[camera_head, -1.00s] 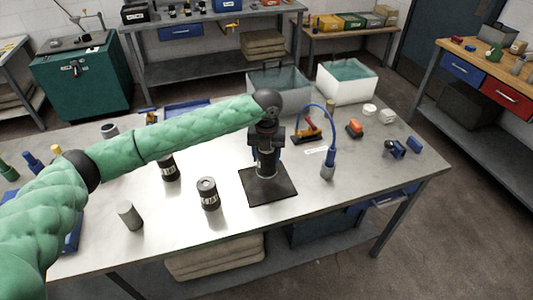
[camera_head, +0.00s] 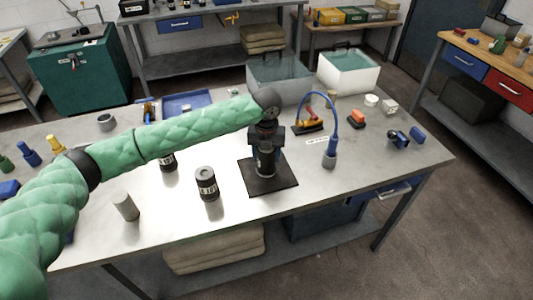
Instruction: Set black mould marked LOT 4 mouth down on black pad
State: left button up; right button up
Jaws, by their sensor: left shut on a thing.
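My left gripper (camera_head: 266,146) points down over the black pad (camera_head: 284,182) and is shut on a dark mould (camera_head: 265,163). The mould is upright, and its lower end is at the middle of the pad, touching it or very close; I cannot tell which. Its marking and mouth are too small or hidden to make out. A second black mould with a white-lettered band (camera_head: 206,184) stands left of the pad. Another black mould (camera_head: 169,163) stands behind it, partly covered by my left arm. My right gripper is not in view.
A grey cylinder (camera_head: 125,206) stands at the front left. A blue-hosed lamp-like tool (camera_head: 330,158) stands just right of the pad. Clear bins (camera_head: 280,80) and a blue tray (camera_head: 188,103) are at the back. The table front by the pad is bare.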

pick_arm(q)
jog(key=shift+f, duration=0.15)
dwell(0.5)
jog(key=shift+f, duration=0.45)
dwell(0.4)
jog(key=o, duration=1.1)
